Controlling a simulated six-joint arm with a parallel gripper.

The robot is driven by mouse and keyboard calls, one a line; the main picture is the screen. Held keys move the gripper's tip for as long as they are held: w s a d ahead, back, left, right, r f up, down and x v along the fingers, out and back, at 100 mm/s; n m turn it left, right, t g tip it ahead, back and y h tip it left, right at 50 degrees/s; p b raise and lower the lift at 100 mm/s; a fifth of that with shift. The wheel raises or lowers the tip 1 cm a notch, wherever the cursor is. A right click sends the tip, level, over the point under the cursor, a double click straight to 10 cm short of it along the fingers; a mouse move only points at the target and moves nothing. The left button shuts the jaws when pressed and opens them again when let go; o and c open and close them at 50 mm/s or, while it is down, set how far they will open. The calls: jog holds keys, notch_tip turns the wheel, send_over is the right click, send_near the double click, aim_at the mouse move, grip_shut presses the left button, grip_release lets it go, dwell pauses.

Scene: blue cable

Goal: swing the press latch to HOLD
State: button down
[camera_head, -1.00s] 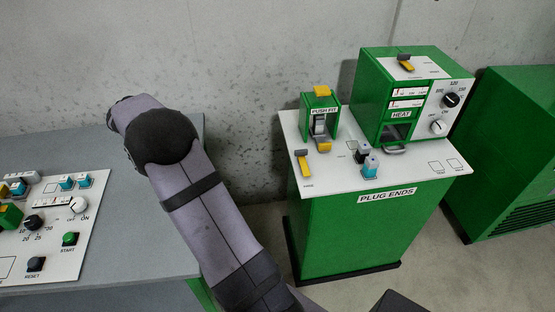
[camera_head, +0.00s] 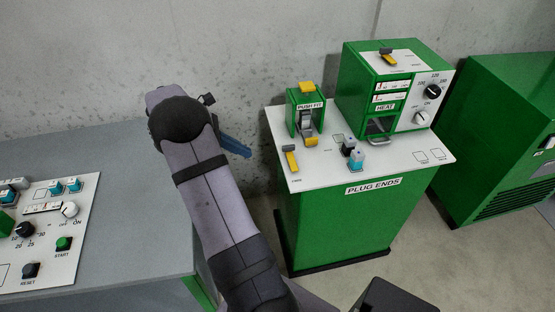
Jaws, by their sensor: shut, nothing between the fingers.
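The small green PUSH FIT press (camera_head: 291,110) stands at the back left of the white PLUG ENDS bench top. It has a yellow block on top and a yellow-tipped lever (camera_head: 311,142) at its front. A separate yellow lever with a dark end (camera_head: 290,158) lies on the bench top left of it; its small label is unreadable, so I cannot tell whether this is the latch. My gripper (camera_head: 237,147) shows as a blue piece behind my forearm, shut and empty, left of the press and apart from it. Its rear is hidden by my arm.
The green HEAT box (camera_head: 357,91) stands right of the press, with a yellow lever (camera_head: 389,58) on top. Two small plugs (camera_head: 352,153) stand on the bench front. A grey table with a control panel (camera_head: 60,232) is at left. A gap separates table and bench.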

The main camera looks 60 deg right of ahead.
aim_at(291, 158)
jog(key=p+x, duration=0.1)
jog(key=x, duration=0.3)
jog(key=r+p+x, duration=0.1)
jog(key=x, duration=0.2)
jog(key=s+d+p+x, duration=0.1)
jog(key=x, duration=0.3)
jog(key=shift+s+d+f, duration=0.1)
jog(key=shift+s+d, duration=0.05)
jog(key=shift+s, duration=0.05)
jog(key=shift+s+d+f+p, duration=0.1)
jog(key=shift+s+d+p, duration=0.35)
jog(key=shift+d, duration=0.05)
